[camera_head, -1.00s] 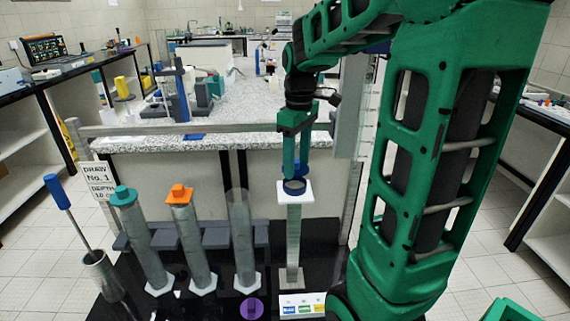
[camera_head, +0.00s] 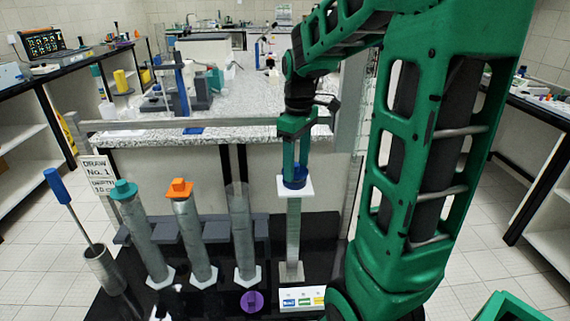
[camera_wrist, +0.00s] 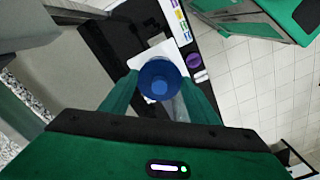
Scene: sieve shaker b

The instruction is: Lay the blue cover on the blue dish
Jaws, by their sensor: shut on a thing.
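My gripper (camera_head: 295,166) is shut on the blue cover (camera_wrist: 160,78), which shows as a round blue disc between the fingers in the wrist view. In the head view the gripper points down over the white square top (camera_head: 309,187) of a slim stand. The blue dish (camera_head: 296,185) sits on that white top, right under the cover. Cover and dish look like one blue shape there, and I cannot tell whether they touch. In the wrist view the cover hides the dish, and the white top (camera_wrist: 146,58) shows around it.
To the left stand tall clear cylinders, one with a teal cap (camera_head: 124,190), one with an orange cap (camera_head: 179,188), one uncapped (camera_head: 240,230). A purple disc (camera_head: 251,302) and a labelled box (camera_head: 302,300) lie in front. A blue-handled tool (camera_head: 54,180) stands at far left.

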